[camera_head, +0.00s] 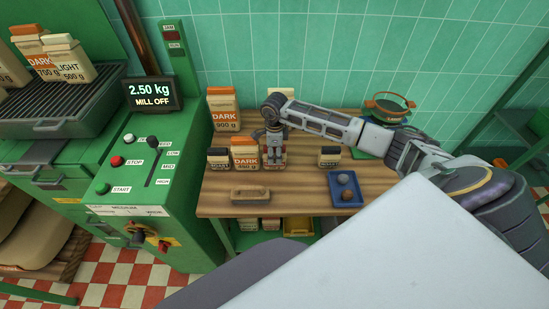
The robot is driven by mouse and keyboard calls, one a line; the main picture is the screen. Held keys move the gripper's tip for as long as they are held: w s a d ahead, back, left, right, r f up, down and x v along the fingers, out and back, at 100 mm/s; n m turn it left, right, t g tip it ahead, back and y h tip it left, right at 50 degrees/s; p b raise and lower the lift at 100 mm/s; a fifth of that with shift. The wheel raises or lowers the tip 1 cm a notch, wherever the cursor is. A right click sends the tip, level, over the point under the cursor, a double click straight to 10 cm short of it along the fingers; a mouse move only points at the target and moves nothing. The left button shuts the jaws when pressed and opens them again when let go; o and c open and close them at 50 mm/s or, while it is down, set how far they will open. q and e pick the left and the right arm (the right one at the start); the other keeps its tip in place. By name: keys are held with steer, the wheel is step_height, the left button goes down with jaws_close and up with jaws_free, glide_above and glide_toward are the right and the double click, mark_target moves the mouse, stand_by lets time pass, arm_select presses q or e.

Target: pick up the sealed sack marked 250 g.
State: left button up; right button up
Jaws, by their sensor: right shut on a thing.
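My right gripper (274,158) points down over the wooden counter, between an orange-topped sack marked DARK (244,154) and a small dark-topped pack (329,157). It is shut on a small pale sack, mostly hidden by the fingers; its marking cannot be read. Another small dark-topped pack (219,158) stands left of the DARK sack. A taller sack marked DARK 900 g (224,110) stands behind. I cannot read 250 g on any sack. My left gripper is not in view.

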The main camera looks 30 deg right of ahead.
steer(key=shift+c, duration=1.3)
steer(key=shift+r, duration=0.1)
step_height(320, 180, up, 18)
steer(key=b, duration=0.2)
